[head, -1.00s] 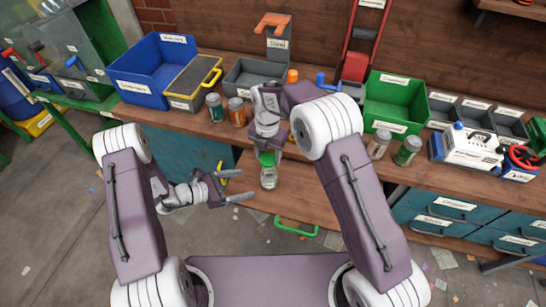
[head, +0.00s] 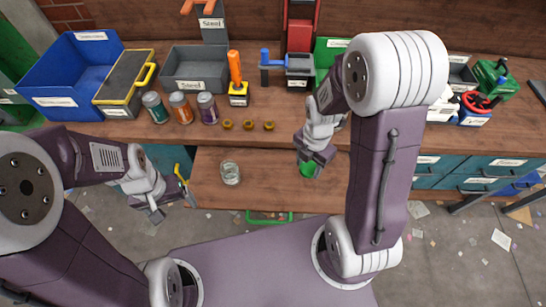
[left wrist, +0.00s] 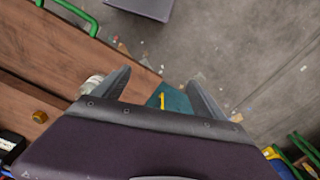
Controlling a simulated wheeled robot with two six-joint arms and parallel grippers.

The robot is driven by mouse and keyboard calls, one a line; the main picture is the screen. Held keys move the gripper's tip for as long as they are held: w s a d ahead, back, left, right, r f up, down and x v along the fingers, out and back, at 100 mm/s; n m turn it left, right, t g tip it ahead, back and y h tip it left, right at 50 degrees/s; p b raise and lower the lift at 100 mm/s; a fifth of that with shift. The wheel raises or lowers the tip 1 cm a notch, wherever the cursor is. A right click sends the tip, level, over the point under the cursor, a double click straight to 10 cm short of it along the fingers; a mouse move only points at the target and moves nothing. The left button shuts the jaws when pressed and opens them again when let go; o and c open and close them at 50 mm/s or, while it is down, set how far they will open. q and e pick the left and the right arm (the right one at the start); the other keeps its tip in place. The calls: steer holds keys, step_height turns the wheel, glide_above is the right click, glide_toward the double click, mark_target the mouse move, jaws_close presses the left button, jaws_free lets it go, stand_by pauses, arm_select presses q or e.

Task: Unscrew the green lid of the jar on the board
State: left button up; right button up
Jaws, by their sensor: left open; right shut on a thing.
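The clear glass jar (head: 230,173) stands upright and open-topped on the wooden board (head: 262,188), with no lid on it. The green lid (head: 309,169) is in my right gripper (head: 308,160), to the right of the jar and apart from it. The right jaws are shut on the lid. My left gripper (head: 172,207) is open and empty, left of the jar at the board's left edge. In the left wrist view, the jar (left wrist: 91,84) shows partly hidden behind one finger of the open left gripper (left wrist: 160,88).
Three small brass-coloured pieces (head: 248,125) lie behind the board. Three lidded jars (head: 181,107) stand behind to the left, near a blue bin (head: 70,75) and a grey steel bin (head: 194,70). The board between jar and lid is clear.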

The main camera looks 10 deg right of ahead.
steer(key=shift+w+d+r, duration=0.15)
steer(key=shift+w+d, duration=0.05)
steer(key=shift+d, duration=0.25)
steer(key=shift+d+m, duration=0.2)
steer(key=shift+m, duration=0.1)
glide_above(280, 167)
step_height(280, 167, down, 7)
steer(key=shift+w+b, duration=0.1)
steer(key=shift+b, duration=0.25)
step_height(280, 167, down, 4)
steer(key=shift+r, duration=0.1)
arm_select(q)
steer(key=shift+w+d+f+t, duration=0.1)
steer(key=shift+w+d+t, duration=0.2)
steer(key=shift+w+d, duration=0.15)
steer(key=shift+b, duration=0.3)
arm_select(e)
steer(key=shift+f, duration=0.2)
steer(key=o, duration=1.6)
steer(key=shift+f, duration=0.1)
steer(key=shift+c, duration=0.2)
arm_select(q)
steer(key=shift+a+f, duration=0.1)
